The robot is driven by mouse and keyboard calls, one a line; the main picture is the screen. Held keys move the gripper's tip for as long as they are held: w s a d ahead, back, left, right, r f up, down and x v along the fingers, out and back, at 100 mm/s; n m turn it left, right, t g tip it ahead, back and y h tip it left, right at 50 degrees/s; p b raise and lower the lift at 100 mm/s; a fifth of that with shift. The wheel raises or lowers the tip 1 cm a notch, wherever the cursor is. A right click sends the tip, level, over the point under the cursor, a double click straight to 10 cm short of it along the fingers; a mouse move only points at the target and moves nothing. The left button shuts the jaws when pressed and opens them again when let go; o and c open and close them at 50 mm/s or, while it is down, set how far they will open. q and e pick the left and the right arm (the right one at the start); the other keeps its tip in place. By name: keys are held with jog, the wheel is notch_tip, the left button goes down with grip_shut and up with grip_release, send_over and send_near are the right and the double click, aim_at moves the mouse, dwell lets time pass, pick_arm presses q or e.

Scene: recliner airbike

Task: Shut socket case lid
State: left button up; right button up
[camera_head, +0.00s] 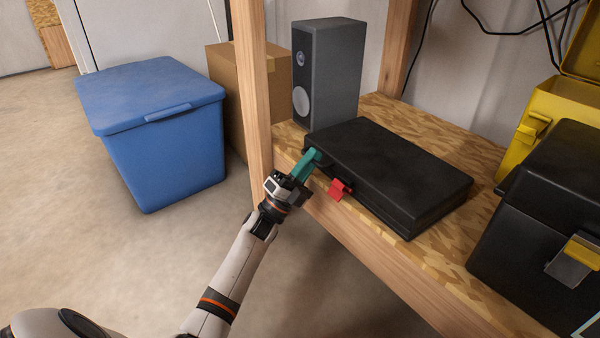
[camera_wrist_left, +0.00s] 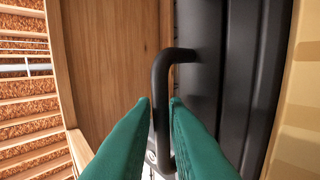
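The black socket case (camera_head: 395,175) lies flat on the wooden shelf, its lid down over the base. I cannot tell whether it is fully closed. A red latch (camera_head: 338,190) sticks out from its front side. My left gripper (camera_head: 312,157), with teal fingers, is at the case's front left corner. In the left wrist view the fingertips (camera_wrist_left: 161,101) straddle a black bent handle (camera_wrist_left: 160,80) beside the case (camera_wrist_left: 232,70). Whether they press on it is unclear. My right gripper is in neither view.
A grey speaker (camera_head: 330,75) stands behind the case. A black toolbox (camera_head: 540,215) and a yellow case (camera_head: 560,115) are to the right. A wooden post (camera_head: 253,80) rises left of the case. A blue bin (camera_head: 155,130) and a cardboard box (camera_head: 228,100) stand on the floor.

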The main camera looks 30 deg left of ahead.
pick_arm(q)
jog(key=p+v, duration=0.4)
jog(key=v, duration=0.7)
jog(key=shift+s+f, duration=0.2)
jog(key=shift+a, duration=0.1)
